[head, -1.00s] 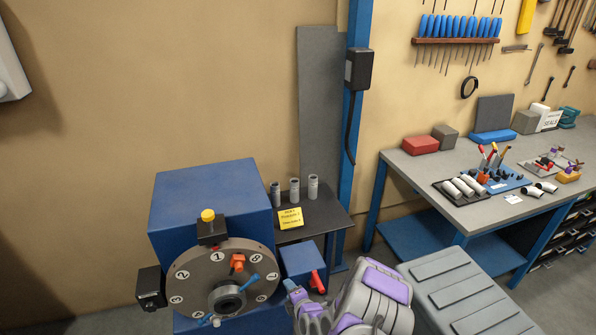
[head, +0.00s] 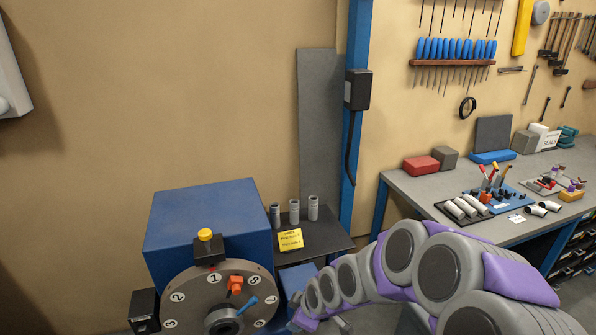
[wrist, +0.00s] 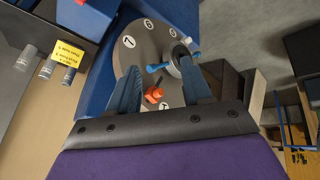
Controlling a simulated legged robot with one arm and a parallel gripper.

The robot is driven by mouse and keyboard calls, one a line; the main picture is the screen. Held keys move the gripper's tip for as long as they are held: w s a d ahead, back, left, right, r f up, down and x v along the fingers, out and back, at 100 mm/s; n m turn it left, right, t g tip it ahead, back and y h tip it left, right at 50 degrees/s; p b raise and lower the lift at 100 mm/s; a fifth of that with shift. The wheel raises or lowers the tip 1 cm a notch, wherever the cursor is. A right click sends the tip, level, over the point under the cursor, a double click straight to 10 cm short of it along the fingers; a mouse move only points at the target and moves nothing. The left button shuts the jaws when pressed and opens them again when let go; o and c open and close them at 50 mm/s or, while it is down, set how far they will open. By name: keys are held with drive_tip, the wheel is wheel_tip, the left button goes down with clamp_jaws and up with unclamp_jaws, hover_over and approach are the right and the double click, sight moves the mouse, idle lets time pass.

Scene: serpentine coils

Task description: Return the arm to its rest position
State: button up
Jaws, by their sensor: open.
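My arm (head: 425,265), grey coils with purple panels, arches from the lower right towards the machine. In the wrist view my gripper (wrist: 163,85) is open, with two blue fingers apart and nothing held. Beyond the fingers is the numbered round dial (wrist: 150,60), with an orange block (wrist: 153,95) and a blue-handled lever (wrist: 160,67). I cannot tell the exact gap to the dial. In the head view the dial (head: 190,295) is at the lower left, its bottom cut off, and the gripper's fingers are not clear.
The blue machine box (head: 205,220) carries the dial. Behind it, a dark shelf (head: 335,242) holds three grey cylinders and a yellow note (head: 290,240). A blue post (head: 355,140) stands behind my arm. The workbench (head: 415,185) with parts trays is at the right.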

drive_tip(key=s+d+r+m+g+h, duration=0.1)
drive_tip(key=s+d+r+m+g, duration=0.1)
drive_tip(key=s, duration=0.9)
drive_tip(key=s+d+r+m+g+h+b, duration=0.1)
drive_tip(key=s+d+r+m, duration=0.4)
drive_tip(key=s, duration=0.5)
drive_tip(key=s+d+r+m+g+h+b, duration=0.1)
drive_tip(key=s+d+r+m+g, duration=0.1)
drive_tip(key=s+d+m, duration=0.5)
drive_tip(key=s+r, duration=0.1)
drive_tip(key=s, duration=0.3)
drive_tip(key=shift+s+r+g+h, duration=0.15)
drive_tip(key=shift+s+g+h, duration=0.15)
drive_tip(key=shift+g+h, duration=0.1)
drive_tip(key=shift+c, duration=0.7)
drive_tip(key=shift+a, duration=0.15)
